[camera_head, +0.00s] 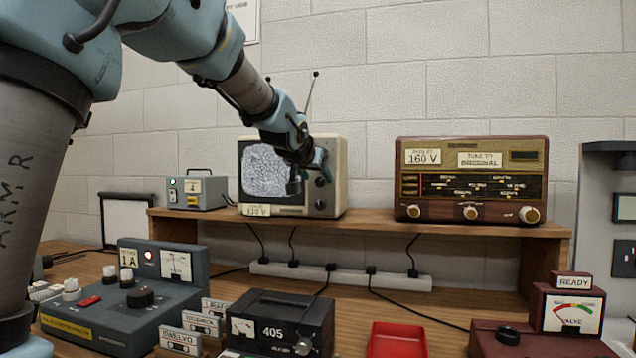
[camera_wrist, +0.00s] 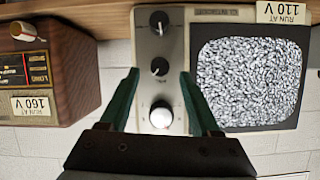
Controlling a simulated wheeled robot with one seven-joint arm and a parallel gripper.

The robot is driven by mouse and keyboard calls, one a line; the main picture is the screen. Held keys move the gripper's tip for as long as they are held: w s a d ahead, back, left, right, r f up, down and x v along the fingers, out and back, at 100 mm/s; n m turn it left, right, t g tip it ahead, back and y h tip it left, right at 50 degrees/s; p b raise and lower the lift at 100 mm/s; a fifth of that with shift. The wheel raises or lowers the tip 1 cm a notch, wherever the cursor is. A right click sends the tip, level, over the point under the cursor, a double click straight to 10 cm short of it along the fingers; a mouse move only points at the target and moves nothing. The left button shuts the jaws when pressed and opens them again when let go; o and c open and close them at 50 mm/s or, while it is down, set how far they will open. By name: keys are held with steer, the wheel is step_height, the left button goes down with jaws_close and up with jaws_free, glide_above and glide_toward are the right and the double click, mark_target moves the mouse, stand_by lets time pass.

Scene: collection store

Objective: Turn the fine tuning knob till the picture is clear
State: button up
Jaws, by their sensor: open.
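The small cream television (camera_head: 341,192) stands on the wooden shelf, with grey static on its screen (camera_head: 264,171). In the wrist view, which is upside down, the static screen (camera_wrist: 247,82) is at the right and the knob panel (camera_wrist: 176,45) in the middle. A black knob (camera_wrist: 159,20), a smaller black knob (camera_wrist: 159,67) and a silver knob (camera_wrist: 161,116) sit in a line. I cannot read which is fine tuning. My gripper (camera_wrist: 159,74) is open, its green fingers either side of the small black and silver knobs; contact is unclear. In the head view my gripper (camera_head: 307,172) partly covers the panel.
A brown radio (camera_head: 471,205) stands right of the television, and a small grey box (camera_head: 197,192) stands left of it on the shelf (camera_head: 370,224). Below are a power strip (camera_head: 340,276), cables, a black 405 unit (camera_head: 277,322), a red tray (camera_head: 397,338) and a valve tester (camera_head: 541,336).

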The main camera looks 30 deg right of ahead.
steer(key=b+v, duration=0.1)
steer(key=v, duration=0.7)
steer(key=w+a+f+n+g+y+p, duration=0.25)
steer(key=a+f+n+y, duration=0.35)
steer(key=a+f, duration=1.55)
steer(key=s+a+f+n+g+y, duration=0.2)
steer(key=s+a+f+g, duration=0.3)
steer(key=s+a+f, duration=0.7)
steer(key=s+a+y+p, duration=0.1)
steer(key=s+a, duration=0.2)
steer(key=a, duration=0.1)
steer(key=shift+a+f+n+g, duration=0.25)
steer(key=shift+a+n+g, duration=0.1)
steer(key=shift+n, duration=0.05)
